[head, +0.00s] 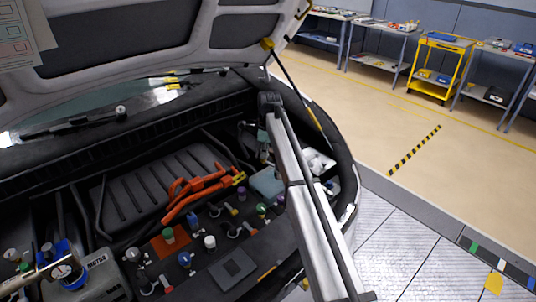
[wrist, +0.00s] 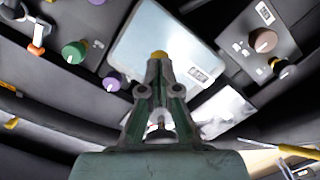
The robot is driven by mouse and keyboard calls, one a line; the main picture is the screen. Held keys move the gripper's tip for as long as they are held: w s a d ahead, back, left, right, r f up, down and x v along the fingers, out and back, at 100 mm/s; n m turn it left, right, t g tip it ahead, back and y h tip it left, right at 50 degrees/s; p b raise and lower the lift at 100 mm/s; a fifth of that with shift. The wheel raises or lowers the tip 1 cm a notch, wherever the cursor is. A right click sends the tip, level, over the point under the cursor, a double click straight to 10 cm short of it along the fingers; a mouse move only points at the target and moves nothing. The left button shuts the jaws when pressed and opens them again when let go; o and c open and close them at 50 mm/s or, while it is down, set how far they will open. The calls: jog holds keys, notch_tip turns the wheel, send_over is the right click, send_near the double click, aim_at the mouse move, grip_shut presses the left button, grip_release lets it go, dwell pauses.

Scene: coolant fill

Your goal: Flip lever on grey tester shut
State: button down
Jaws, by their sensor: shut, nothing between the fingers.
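My gripper (wrist: 158,62) is shut and empty in the wrist view. Its fingertips are in front of a pale blue-grey box (wrist: 142,40), with a small yellow patch at the tips; I cannot tell whether they touch anything. The pale box also shows in the head view (head: 267,183), beside my arm. I cannot pick out the grey tester or its lever with certainty. A round gauge (head: 63,270) sits at the lower left, by a blue-collared fitting. A small lever-like part with an orange end (wrist: 37,50) shows at the wrist view's upper left.
Green (wrist: 74,52), purple (wrist: 112,84) and brown (wrist: 264,41) knobs surround the box. Orange cables (head: 195,188) cross the engine bay. The raised hood (head: 215,62) is overhead, with a strut (head: 298,88) at the right. The floor (head: 370,120) beyond the car is open.

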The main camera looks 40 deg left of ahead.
jog(key=shift+s+a+f+b, duration=0.45)
jog(key=shift+a+f+b, duration=0.05)
jog(key=shift+a+f, duration=0.35)
jog(key=shift+w+d, duration=0.1)
jog(key=shift+d, duration=0.05)
jog(key=shift+w+d+r, duration=0.15)
jog(key=shift+w+d, duration=0.15)
jog(key=shift+d, duration=0.3)
jog(key=s+a+r+p, duration=0.3)
jog(key=a+r, duration=0.3)
jog(key=r, duration=0.1)
jog(key=shift+s+p, duration=0.25)
jog(key=shift+p, duration=0.1)
